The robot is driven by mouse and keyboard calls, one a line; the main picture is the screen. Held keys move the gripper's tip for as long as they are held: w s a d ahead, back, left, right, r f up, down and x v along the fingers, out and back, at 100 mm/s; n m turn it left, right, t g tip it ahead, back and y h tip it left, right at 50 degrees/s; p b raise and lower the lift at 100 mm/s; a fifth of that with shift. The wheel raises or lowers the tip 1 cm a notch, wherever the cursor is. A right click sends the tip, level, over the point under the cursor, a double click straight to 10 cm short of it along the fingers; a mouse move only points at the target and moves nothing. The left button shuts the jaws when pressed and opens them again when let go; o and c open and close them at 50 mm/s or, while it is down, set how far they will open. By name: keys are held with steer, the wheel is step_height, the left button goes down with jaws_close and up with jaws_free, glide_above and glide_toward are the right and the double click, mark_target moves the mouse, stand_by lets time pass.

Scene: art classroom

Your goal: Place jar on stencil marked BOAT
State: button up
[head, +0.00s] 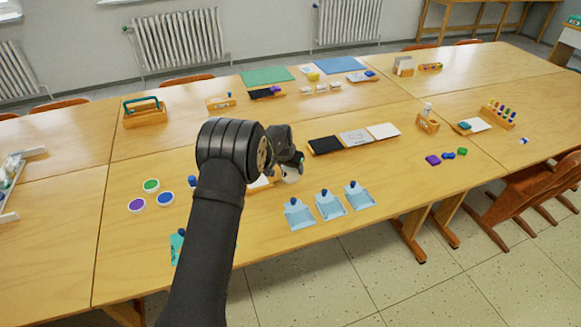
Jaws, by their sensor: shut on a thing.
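My gripper (291,167) is over the middle of the table, partly hidden behind my own wrist. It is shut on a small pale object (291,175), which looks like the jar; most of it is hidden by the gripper. Three light-blue flat pieces that may be the stencils lie to the right and nearer: the left one (299,217), the middle one (330,207) and the right one (359,199). Each has a dark blue knob or small object at its far end. Any markings on them are too small to read, so I cannot tell which is BOAT.
Green (151,185), blue (165,199) and purple (137,205) round pots stand left of my arm. A teal piece (177,246) lies at the near edge. Behind the gripper are black (325,145), grey (355,137) and white (383,131) panels. Purple and green blocks (433,160) lie right.

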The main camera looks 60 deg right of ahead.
steer(key=o, duration=1.2)
steer(key=v, duration=1.1)
steer(key=shift+r, duration=0.25)
steer(key=shift+a+r, duration=0.25)
steer(key=shift+r, duration=0.05)
steer(key=shift+c, duration=0.6)
